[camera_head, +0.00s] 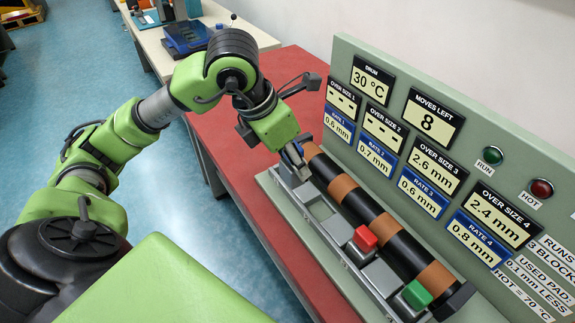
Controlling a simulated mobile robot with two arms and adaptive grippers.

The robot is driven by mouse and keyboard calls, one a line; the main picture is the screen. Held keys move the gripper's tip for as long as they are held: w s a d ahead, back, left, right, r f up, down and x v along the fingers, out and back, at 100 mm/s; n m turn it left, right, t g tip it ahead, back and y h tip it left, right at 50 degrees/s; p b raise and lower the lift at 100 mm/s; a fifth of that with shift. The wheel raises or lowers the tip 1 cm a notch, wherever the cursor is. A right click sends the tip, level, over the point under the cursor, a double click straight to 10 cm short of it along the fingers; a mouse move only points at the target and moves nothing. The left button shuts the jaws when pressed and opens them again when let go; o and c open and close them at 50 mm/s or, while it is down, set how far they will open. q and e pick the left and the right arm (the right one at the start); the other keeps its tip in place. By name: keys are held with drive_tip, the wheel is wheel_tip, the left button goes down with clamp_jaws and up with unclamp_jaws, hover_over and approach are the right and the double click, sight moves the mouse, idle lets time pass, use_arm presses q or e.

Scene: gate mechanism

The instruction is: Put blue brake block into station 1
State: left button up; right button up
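My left gripper (293,161) points down at the far end of the block rail, beside the drum's far end. A small blue patch, the blue brake block (299,148), shows between its fingers; most of it is hidden by them. The fingers look closed on it. Station 1 is at the rail's far end under the gripper, largely hidden; I cannot tell whether the block touches its seat. The OVER SIZE 1 display (343,98) shows dashes. My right gripper is not in view.
A red block (364,239) and a green block (417,294) sit in nearer stations of the grey rail, beside the black drum with brown bands (384,226). An empty slot (322,210) lies between gripper and red block. The display panel (520,185) stands behind; MOVES LEFT reads 8.

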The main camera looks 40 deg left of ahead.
use_arm(q)
drive_tip(key=w+a+f, duration=0.2)
drive_tip(key=w+a+f+p, duration=0.1)
drive_tip(key=w+a+f, duration=0.1)
drive_tip(key=w+f, duration=0.1)
drive_tip(key=w+a+f, duration=0.2)
drive_tip(key=w, duration=0.1)
drive_tip(key=shift+a+f+p, duration=0.1)
drive_tip(key=shift+f+p, duration=0.2)
drive_tip(key=shift+f, duration=0.1)
drive_tip(key=f, duration=0.1)
drive_tip(key=f+p, duration=0.1)
drive_tip(key=f, duration=0.1)
drive_tip(key=shift+w+a, duration=0.15)
drive_tip(key=shift+w, duration=0.05)
drive_tip(key=shift+f, duration=0.3)
